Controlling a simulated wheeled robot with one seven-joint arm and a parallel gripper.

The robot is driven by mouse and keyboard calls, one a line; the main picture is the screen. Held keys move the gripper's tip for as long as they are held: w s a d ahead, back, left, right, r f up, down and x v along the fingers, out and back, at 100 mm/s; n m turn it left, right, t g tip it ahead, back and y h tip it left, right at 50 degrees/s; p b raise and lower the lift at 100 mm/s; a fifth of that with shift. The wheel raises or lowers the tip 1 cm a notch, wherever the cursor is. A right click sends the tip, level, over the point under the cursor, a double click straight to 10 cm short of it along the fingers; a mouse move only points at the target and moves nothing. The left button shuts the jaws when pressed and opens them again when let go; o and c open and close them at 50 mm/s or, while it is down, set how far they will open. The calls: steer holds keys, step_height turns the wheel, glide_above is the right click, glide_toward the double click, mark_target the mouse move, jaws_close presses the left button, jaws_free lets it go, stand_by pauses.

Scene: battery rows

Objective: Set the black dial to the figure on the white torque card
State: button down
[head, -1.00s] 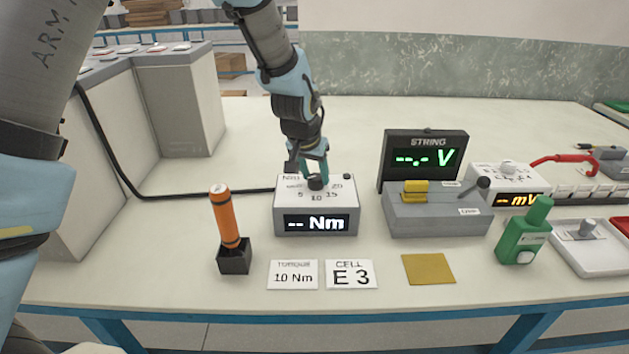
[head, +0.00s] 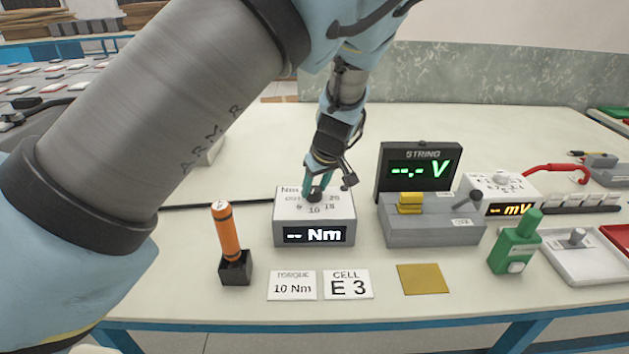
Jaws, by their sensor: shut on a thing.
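The black dial (head: 314,197) sits on top of a grey box (head: 314,216) whose front display reads "-- Nm". Figures ring the dial, with 10 nearest the front; its pointer is too small to read. My gripper (head: 314,191) comes down from above and is shut on the dial, its fingers hiding part of it. The white torque card (head: 292,285) lies flat on the table in front of the box and reads "TORQUE 10 Nm".
A card reading "CELL E 3" (head: 348,285) lies beside the torque card. An orange-handled tool (head: 228,232) stands in a black holder at left. The grey switch box (head: 432,220) and STRING display (head: 420,172) stand right. A green tool (head: 515,243) stands farther right.

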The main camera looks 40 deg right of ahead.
steer(key=shift+n+y+p, duration=0.45)
steer(key=shift+n+y, duration=0.05)
steer(key=shift+n, duration=0.8)
steer(key=shift+s+d+n, duration=0.1)
steer(key=shift+n, duration=0.2)
steer(key=shift+f, duration=0.1)
steer(key=shift+c, duration=1.7)
jaws_free()
steer(key=b+v, duration=0.3)
steer(key=v, duration=0.8)
steer(key=shift+d, duration=0.1)
